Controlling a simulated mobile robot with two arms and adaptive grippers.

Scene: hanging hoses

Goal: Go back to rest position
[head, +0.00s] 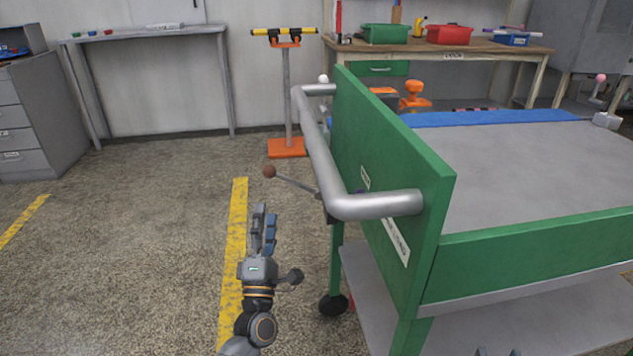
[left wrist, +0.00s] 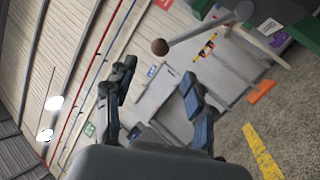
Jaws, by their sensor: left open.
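My left gripper (head: 265,215) points away from me over the floor, left of the green cart. It is open and empty, and its two fingers stand apart in the left wrist view (left wrist: 157,78). A lever with a brown ball knob (head: 270,171) sticks out from the cart's handle side, just beyond the fingertips. The knob also shows in the left wrist view (left wrist: 159,46), clear of the fingers. Two small dark tips (head: 498,352) at the bottom edge may belong to my right gripper; the rest of it is out of view.
The green cart (head: 393,160) with its grey bent handle (head: 318,150) fills the right side. An orange-based stand (head: 287,147) and a workbench (head: 470,46) stand behind. Grey drawers (head: 40,110) and a table (head: 150,32) are at the left. The floor left of the cart is clear.

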